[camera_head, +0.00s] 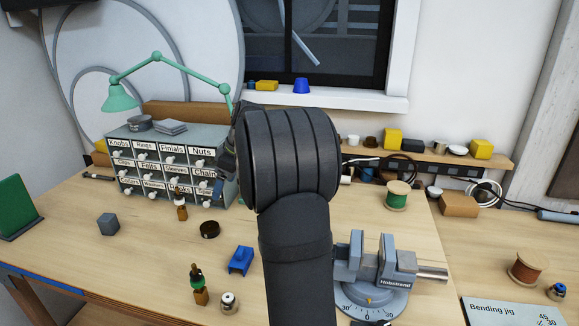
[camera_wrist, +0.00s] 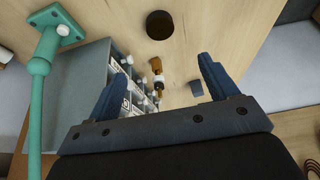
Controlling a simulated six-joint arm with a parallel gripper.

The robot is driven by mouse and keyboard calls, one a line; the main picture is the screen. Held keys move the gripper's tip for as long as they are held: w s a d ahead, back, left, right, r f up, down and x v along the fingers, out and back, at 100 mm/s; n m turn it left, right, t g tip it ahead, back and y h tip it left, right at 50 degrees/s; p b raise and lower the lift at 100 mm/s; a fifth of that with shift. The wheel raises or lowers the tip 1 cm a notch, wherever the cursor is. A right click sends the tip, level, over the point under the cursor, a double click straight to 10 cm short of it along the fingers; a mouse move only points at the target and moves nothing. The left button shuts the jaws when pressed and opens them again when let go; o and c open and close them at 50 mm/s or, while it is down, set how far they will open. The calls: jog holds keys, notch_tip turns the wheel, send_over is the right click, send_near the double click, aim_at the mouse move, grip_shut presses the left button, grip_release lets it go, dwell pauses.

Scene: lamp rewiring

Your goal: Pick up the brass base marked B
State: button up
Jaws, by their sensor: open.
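I cannot pick out a brass base marked B in either view; no letter B is readable on any loose part. My gripper (camera_wrist: 160,70) is open in the wrist view, with two blue fingers spread apart and nothing held. Past the fingers, apparently below, are a brown bottle (camera_wrist: 156,66), a dark round tin (camera_wrist: 159,25) and a grey block (camera_wrist: 196,89). In the head view my arm hides most of the gripper, beside the labelled drawer cabinet (camera_head: 136,145).
On the bench are a dark tin (camera_head: 209,229), a blue holder (camera_head: 240,261), dropper bottles (camera_head: 199,296) and a vise (camera_head: 372,270). The front-left bench is mostly clear.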

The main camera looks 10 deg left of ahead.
jog(key=r+n+h, duration=0.1)
jog(key=n+h, duration=0.2)
jog(key=h, duration=0.1)
send_over(209, 226)
jog(key=shift+h, duration=0.3)
notch_tip(209, 226, down, 17)
jog(key=shift+r, duration=0.1)
jog(key=c, duration=1.3)
